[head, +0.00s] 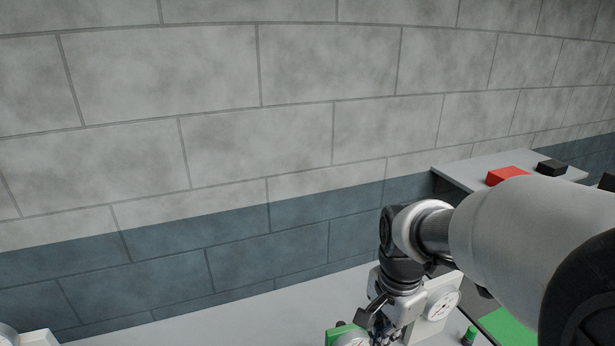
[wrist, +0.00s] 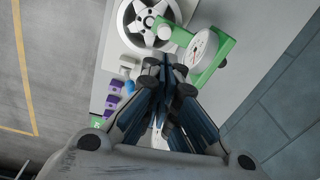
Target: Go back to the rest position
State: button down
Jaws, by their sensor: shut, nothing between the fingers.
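My gripper (wrist: 166,75) is shut and empty in the wrist view, its fingertips together above the grey bench (wrist: 235,90). A wheel (wrist: 150,22) with silver spokes lies just beyond the fingertips. A green stand with a white round dial (wrist: 203,48) is to the right of the fingertips. In the head view my gripper (head: 380,312) is at the bottom, low over the bench (head: 290,305), partly cut off and hidden by my wrist. The wheel does not show in the head view.
A white block with a dial (head: 441,305) stands close right of my gripper. Purple blocks (wrist: 112,103) and a blue piece (wrist: 130,87) lie at the left bench edge. A further table (head: 460,172) holds a red block (head: 507,175) and a black block (head: 551,167). A brick wall (head: 220,90) stands behind.

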jog(key=s+a+r+n+t+b, duration=0.1)
jog(key=s+n+t+b, duration=0.3)
jog(key=s+n, duration=0.8)
jog(key=s+a+b, duration=0.1)
jog(key=s+b, duration=0.1)
jog(key=s, duration=0.1)
jog(key=shift+r+n, duration=0.15)
jog(key=shift+n, duration=0.25)
jog(key=c, duration=2.3)
grip_release()
